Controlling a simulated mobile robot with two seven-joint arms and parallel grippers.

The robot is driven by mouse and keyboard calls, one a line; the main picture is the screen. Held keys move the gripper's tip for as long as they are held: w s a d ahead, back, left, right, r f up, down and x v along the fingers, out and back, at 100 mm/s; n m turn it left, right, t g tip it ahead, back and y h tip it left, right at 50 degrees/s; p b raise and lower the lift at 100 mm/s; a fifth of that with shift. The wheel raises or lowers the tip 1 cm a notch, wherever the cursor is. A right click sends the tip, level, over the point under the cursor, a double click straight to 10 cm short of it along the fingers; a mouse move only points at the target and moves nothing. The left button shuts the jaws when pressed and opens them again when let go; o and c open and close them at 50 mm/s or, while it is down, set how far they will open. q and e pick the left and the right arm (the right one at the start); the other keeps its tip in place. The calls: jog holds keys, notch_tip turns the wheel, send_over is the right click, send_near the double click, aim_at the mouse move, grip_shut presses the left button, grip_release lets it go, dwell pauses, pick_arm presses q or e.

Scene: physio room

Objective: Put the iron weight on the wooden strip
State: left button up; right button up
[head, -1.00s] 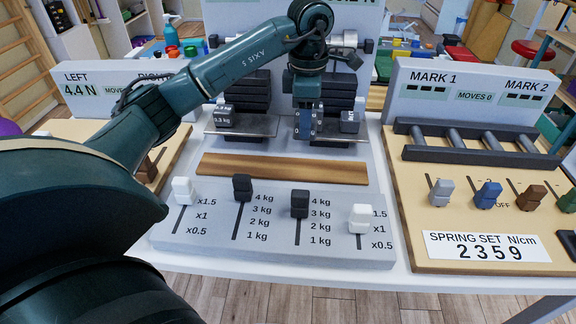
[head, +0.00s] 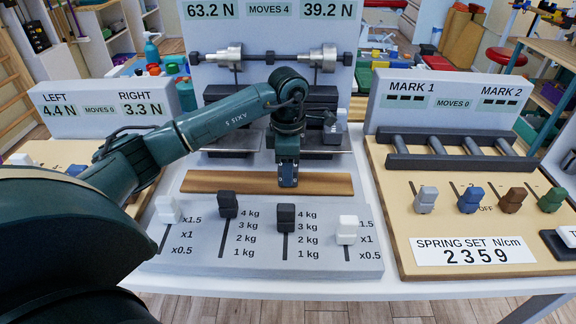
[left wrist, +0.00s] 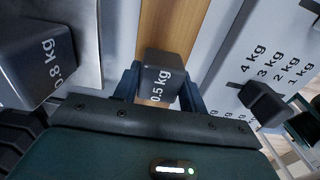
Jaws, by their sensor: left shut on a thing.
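My left gripper (head: 287,181) is shut on a dark grey iron weight marked 0.5 kg. The weight (left wrist: 162,76) sits between the two fingers in the left wrist view; in the head view the gripper hides most or all of it. The wooden strip (head: 225,182) is a long brown board lying across the grey apparatus in front of the pans. The gripper is over the strip, right of its middle. The strip also shows behind the weight in the left wrist view (left wrist: 170,25). I cannot tell whether the weight touches it. My right gripper is not in view.
A second weight marked 0.8 kg (left wrist: 38,62) is close by the gripper in the left wrist view. Sliders with dark knobs (head: 285,217) and white knobs (head: 347,230) stand just in front of the strip. A spring board (head: 440,175) is at right.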

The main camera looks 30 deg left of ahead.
pick_arm(q)
jog(key=shift+f, duration=0.15)
jog(key=o, duration=1.3)
jog(key=shift+o, duration=0.2)
notch_tip(320, 180, up, 12)
jog(key=shift+r, duration=0.2)
